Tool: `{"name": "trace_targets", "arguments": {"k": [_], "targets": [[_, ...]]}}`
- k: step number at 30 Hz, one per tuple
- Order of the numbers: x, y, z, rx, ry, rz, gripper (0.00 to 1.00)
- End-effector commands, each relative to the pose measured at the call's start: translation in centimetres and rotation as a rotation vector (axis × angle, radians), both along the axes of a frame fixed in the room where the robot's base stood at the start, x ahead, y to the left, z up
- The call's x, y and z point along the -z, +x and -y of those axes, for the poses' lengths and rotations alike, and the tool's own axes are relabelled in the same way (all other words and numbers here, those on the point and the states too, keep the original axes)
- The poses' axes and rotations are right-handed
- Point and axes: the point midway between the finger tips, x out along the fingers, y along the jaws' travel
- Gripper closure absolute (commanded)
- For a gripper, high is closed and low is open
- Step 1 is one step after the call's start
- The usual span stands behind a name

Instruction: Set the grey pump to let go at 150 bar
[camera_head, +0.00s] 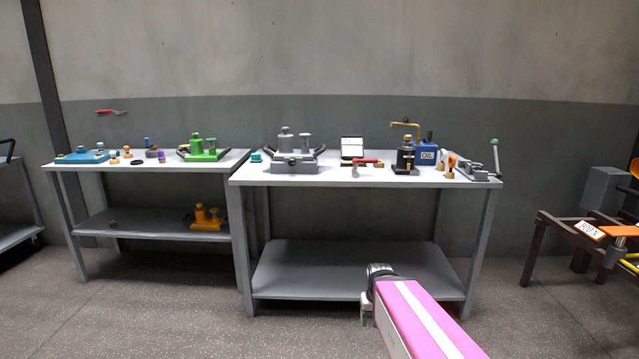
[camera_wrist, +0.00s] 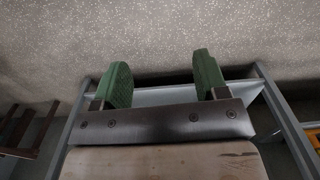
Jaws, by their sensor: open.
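A grey pump (camera_head: 294,164) with two upright grey cylinders and dark handles at its sides stands on the left part of the right-hand bench (camera_head: 340,178) in the head view. Its setting marks are too small to read. A grey device with a green-knobbed lever (camera_head: 478,172) stands at that bench's right end. My gripper (camera_wrist: 162,82) shows in the wrist view with two green finger pads spread apart and nothing between them. In the head view my arm is low in front of the bench, well away from the pump, and the fingers are hard to make out.
On the right-hand bench are a red-handled hammer (camera_head: 366,162), a black pump (camera_head: 405,158), a blue oil can (camera_head: 425,152) and a white-faced box (camera_head: 352,148). The left bench (camera_head: 130,168) holds a green pump (camera_head: 204,149) and a blue one (camera_head: 82,156). Open floor (camera_head: 150,310) lies in front.

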Motion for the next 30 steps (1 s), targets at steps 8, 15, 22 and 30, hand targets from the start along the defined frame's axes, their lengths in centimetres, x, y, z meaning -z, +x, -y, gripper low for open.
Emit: {"name": "trace_targets", "arguments": {"k": [8, 15, 22, 30], "targets": [[0.05, -0.04, 0.02, 0.002, 0.0, 0.0, 0.33], [0.05, -0.04, 0.01, 0.001, 0.0, 0.0, 0.33], [0.04, -0.04, 0.0, 0.001, 0.0, -0.001, 0.33], [0.04, -0.04, 0.0, 0.0, 0.0, -0.001, 0.79]]}}
